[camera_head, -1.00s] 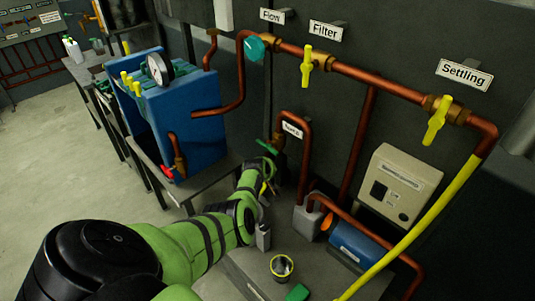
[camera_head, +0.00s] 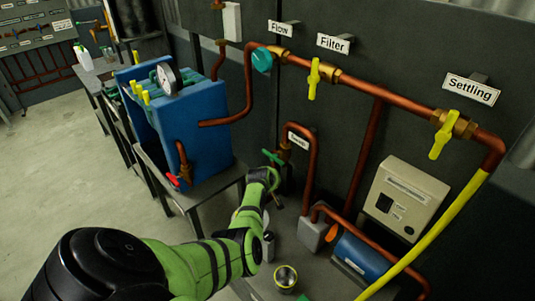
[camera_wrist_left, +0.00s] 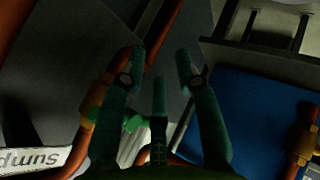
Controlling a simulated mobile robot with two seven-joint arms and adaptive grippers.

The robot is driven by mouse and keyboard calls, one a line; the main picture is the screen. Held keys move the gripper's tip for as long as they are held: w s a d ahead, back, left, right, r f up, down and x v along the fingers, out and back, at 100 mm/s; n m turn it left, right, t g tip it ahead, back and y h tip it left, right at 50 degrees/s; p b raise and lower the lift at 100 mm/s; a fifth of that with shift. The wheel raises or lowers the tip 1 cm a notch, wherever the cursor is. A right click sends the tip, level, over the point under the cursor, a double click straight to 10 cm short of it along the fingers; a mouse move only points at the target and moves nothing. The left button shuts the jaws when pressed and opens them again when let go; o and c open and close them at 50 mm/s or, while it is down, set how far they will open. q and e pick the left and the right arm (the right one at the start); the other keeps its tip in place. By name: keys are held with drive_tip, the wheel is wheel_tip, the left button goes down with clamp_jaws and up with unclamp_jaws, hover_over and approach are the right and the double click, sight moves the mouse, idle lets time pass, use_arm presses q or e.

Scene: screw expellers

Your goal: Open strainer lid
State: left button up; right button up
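No part labelled as the strainer or its lid can be made out in either view. A small round pot with a yellowish rim (camera_head: 285,277) stands near the bottom middle of the head view; I cannot tell whether it is the strainer. My left arm reaches in from the left and ends beside the sump pipe, where its gripper is mostly hidden. In the left wrist view, the green fingers of my left gripper (camera_wrist_left: 161,62) are spread apart with nothing between them. A green valve handle (camera_wrist_left: 133,122) shows behind the fingers. My right gripper is not in view.
A blue filter press (camera_head: 190,125) stands on a table to the left. Copper pipes with yellow valve handles (camera_head: 313,78) run along the wall. A blue motor (camera_head: 357,258) and a beige control box (camera_head: 403,195) are at right. Open floor lies at left.

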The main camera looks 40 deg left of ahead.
use_arm(q)
drive_tip(key=v, duration=1)
drive_tip(key=shift+s, duration=0.1)
idle(0.4)
